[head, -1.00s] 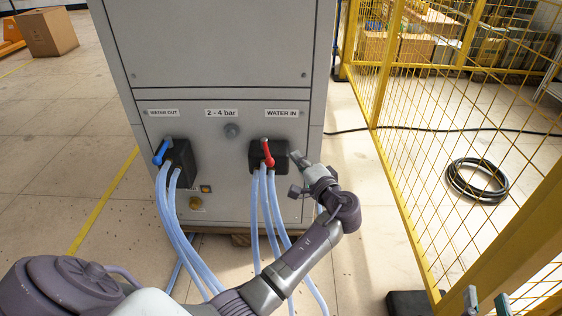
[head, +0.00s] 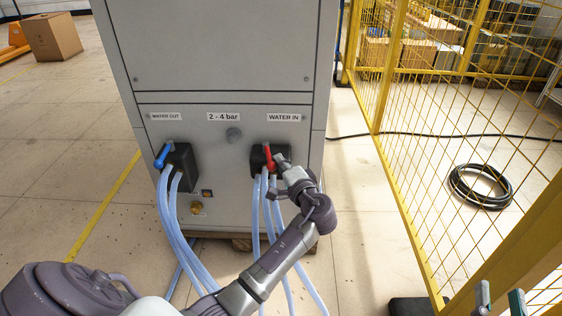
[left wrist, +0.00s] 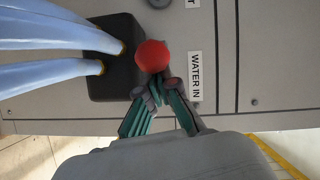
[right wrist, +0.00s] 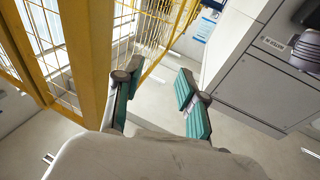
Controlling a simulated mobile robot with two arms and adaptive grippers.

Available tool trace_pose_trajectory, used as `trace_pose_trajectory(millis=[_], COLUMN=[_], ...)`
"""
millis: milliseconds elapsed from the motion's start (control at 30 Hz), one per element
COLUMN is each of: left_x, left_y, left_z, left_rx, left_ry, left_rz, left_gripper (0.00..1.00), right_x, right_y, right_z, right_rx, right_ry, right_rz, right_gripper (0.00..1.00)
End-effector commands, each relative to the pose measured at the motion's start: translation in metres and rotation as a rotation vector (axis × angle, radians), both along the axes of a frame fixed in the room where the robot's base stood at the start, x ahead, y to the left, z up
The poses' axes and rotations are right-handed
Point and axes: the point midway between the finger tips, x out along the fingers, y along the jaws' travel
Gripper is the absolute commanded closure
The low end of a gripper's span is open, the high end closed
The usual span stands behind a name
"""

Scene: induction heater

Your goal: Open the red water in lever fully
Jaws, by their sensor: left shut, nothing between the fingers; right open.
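The red water in lever (head: 268,159) sits on a black valve block (head: 257,166) below the WATER IN label. In the left wrist view its rounded red end (left wrist: 152,56) is just beyond my fingertips. My left gripper (head: 280,159) is at the lever's right side and partly covers the valve block. In the left wrist view the left gripper (left wrist: 153,89) has its fingertips close together with nothing held; I cannot tell whether they touch the lever. My right gripper (head: 499,299) is far from the panel at the bottom right. The right wrist view shows it (right wrist: 158,88) open and empty.
Pale blue hoses (head: 180,230) hang from both valve blocks. A blue lever (head: 163,155) is on the WATER OUT side. A yellow mesh fence (head: 410,150) stands to the right, with a coiled black hose (head: 480,185) behind it.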

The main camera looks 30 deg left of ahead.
Motion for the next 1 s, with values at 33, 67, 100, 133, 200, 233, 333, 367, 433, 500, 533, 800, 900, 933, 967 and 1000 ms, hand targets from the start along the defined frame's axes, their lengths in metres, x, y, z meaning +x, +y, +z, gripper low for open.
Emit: trace_pose_trajectory(millis=[33, 67, 100, 133, 200, 233, 333, 367, 433, 500, 533, 800, 900, 933, 967, 1000], left_x=[-0.002, -0.003, -0.004, -0.005, -0.007, -0.008, -0.011, -0.012, -0.015, -0.017, -0.018, -0.019, -0.019, -0.019, -0.019, -0.019], left_y=[0.002, 0.003, 0.003, 0.004, 0.005, 0.006, 0.007, 0.008, 0.01, 0.012, 0.012, 0.014, 0.014, 0.014, 0.014, 0.014], left_z=[0.002, 0.002, 0.003, 0.003, 0.003, 0.003, 0.003, 0.003, 0.002, 0.002, 0.001, 0.0, 0.0, 0.0, 0.0, 0.0], left_rx=[0.002, 0.002, 0.002, 0.001, 0.001, 0.002, 0.001, 0.0, -0.001, 0.0, 0.0, 0.0, -0.001, -0.001, -0.001, -0.001], left_ry=[0.001, 0.001, 0.001, 0.001, 0.001, 0.001, 0.001, 0.001, 0.001, 0.001, 0.001, 0.001, 0.001, 0.001, 0.001, 0.001], left_rz=[-0.01, -0.02, -0.034, -0.045, -0.069, -0.08, -0.107, -0.111, -0.114, -0.113, -0.113, -0.111, -0.11, -0.11, -0.11, -0.109], left_gripper=[1.0, 1.0, 1.0, 1.0, 1.0, 1.0, 1.0, 1.0, 1.0, 1.0, 1.0, 1.0, 1.0, 1.0, 1.0, 1.0], right_x=[0.0, 0.0, 0.0, -0.001, -0.004, -0.006, -0.014, -0.016, -0.022, -0.025, -0.027, -0.028, -0.028, -0.028, -0.028, -0.028], right_y=[-0.001, -0.002, -0.004, -0.005, -0.009, -0.011, -0.016, -0.017, -0.02, -0.022, -0.022, -0.023, -0.023, -0.023, -0.023, -0.023], right_z=[-0.007, -0.013, -0.021, -0.029, -0.045, -0.053, -0.073, -0.079, -0.089, -0.096, -0.097, -0.101, -0.101, -0.101, -0.101, -0.101], right_rx=[-0.014, -0.023, -0.038, -0.048, -0.073, -0.083, -0.113, -0.12, -0.134, -0.143, -0.146, -0.15, -0.15, -0.15, -0.15, -0.15], right_ry=[0.053, 0.089, 0.142, 0.184, 0.281, 0.323, 0.443, 0.474, 0.532, 0.572, 0.583, 0.6, 0.599, 0.599, 0.599, 0.6], right_rz=[-0.003, -0.005, -0.009, -0.012, -0.018, -0.021, -0.028, -0.03, -0.034, -0.036, -0.037, -0.038, -0.038, -0.038, -0.038, -0.038], right_gripper=[0.6, 0.6, 0.6, 0.6, 0.6, 0.6, 0.6, 0.6, 0.6, 0.6, 0.6, 0.6, 0.6, 0.6, 0.6, 0.6])
